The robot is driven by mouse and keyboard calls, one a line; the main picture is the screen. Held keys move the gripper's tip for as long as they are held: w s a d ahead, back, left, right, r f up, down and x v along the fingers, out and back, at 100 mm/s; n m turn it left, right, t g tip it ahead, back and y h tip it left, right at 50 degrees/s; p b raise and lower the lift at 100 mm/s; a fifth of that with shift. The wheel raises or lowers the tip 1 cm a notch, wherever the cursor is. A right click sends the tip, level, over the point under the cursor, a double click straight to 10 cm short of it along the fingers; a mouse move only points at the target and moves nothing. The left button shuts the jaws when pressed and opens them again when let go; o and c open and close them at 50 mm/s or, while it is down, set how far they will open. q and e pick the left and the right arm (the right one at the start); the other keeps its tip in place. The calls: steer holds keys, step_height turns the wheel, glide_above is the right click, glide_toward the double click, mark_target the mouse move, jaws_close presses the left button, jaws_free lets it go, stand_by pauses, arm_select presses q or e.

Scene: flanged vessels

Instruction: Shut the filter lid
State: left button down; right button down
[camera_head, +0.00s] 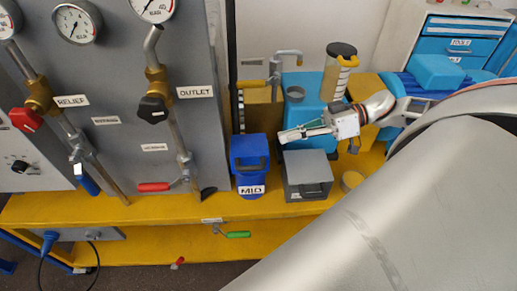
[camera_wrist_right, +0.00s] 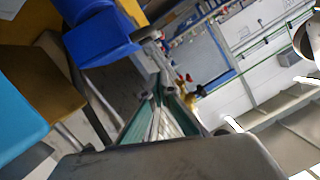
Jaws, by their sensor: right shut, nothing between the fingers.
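No part is labelled as the filter lid, so I cannot tell for certain which one it is. A cylindrical vessel (camera_head: 332,78) with a dark round top (camera_head: 342,49) and a yellowish body stands at the back of the yellow bench. A grey box (camera_head: 307,170) with a handle on its front stands nearer. My right gripper (camera_head: 285,136) is shut and empty, its fingers pointing left above the back of the grey box. In the right wrist view its greenish fingers (camera_wrist_right: 160,98) converge. My left gripper is not in view.
A blue container (camera_head: 249,164) labelled MID stands left of the grey box; blue shapes (camera_wrist_right: 98,32) show in the wrist view. A tap (camera_head: 284,58) and a cyan box (camera_head: 300,103) stand behind. A grey gauge panel (camera_head: 110,110) fills the left. My arm covers the lower right.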

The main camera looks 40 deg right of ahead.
steer(key=b, duration=0.4)
glide_above(260, 169)
steer(key=w+d, duration=0.2)
steer(key=w, duration=0.1)
step_height(260, 169, down, 2)
steer(key=f, duration=0.1)
steer(key=a+f, duration=0.1)
steer(key=s+f, duration=0.1)
steer(key=shift+a+f, duration=0.2)
steer(key=shift+f, duration=0.15)
steer(key=s+f+p, duration=0.1)
steer(key=a+f+n+p, duration=0.1)
steer(key=shift+s+f+p, duration=0.15)
steer(key=shift+s+p, duration=0.2)
steer(key=shift+s, duration=0.05)
steer(key=shift+s+a+f, duration=0.1)
steer(key=shift+s+f, duration=0.05)
steer(key=shift+f, duration=0.35)
